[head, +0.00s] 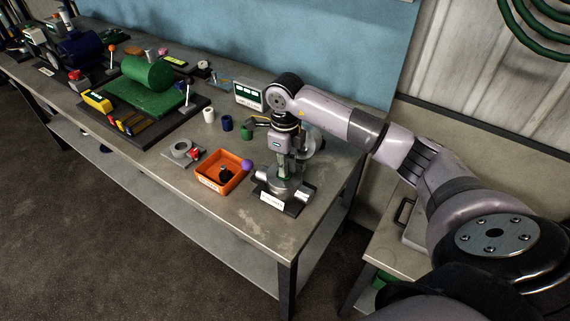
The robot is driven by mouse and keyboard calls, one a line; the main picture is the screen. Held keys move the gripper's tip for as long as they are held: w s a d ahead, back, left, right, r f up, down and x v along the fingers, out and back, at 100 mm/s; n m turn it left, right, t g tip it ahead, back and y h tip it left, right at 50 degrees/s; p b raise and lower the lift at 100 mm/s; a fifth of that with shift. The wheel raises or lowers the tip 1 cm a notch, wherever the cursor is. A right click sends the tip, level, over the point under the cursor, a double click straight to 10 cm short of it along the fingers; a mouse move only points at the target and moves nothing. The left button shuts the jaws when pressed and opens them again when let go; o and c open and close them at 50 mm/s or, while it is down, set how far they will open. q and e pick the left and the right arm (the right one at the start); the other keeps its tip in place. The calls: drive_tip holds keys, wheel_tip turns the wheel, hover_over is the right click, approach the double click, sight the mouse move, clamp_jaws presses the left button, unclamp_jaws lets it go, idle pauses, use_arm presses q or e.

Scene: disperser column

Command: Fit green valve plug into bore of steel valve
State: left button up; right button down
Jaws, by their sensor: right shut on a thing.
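My right gripper (290,164) points down over a steel valve (281,184) near the bench's right end. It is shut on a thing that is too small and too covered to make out. The valve is a grey metal body on a dark base with a white label. The gripper hides its top, so I cannot see the bore. A small green plug-like cylinder (247,132) stands on the bench behind and left of the valve; I cannot tell whether it is the green valve plug. My left gripper is not in view.
An orange bin (207,182) with a dark thing inside stands left of the valve, near a purple knob (247,165). Blue (227,123) and white (208,115) cylinders stand behind. A small display (248,94) stands farther back. The bench front (262,222) is clear.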

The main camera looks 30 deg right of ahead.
drive_tip(key=shift+f, duration=0.2)
drive_tip(key=c, duration=1.9)
unclamp_jaws()
drive_tip(key=shift+r, duration=0.1)
drive_tip(key=shift+c, duration=0.2)
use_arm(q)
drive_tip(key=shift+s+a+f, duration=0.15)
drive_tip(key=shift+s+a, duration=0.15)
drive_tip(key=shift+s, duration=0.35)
use_arm(e)
drive_tip(key=o, duration=0.4)
drive_tip(key=shift+c, duration=0.2)
drive_tip(key=shift+r, duration=0.5)
use_arm(q)
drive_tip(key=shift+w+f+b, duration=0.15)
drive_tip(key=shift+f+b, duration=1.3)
drive_tip(key=shift+b, duration=0.1)
use_arm(e)
wheel_tip(320, 180, up, 11)
drive_tip(key=shift+r, duration=0.2)
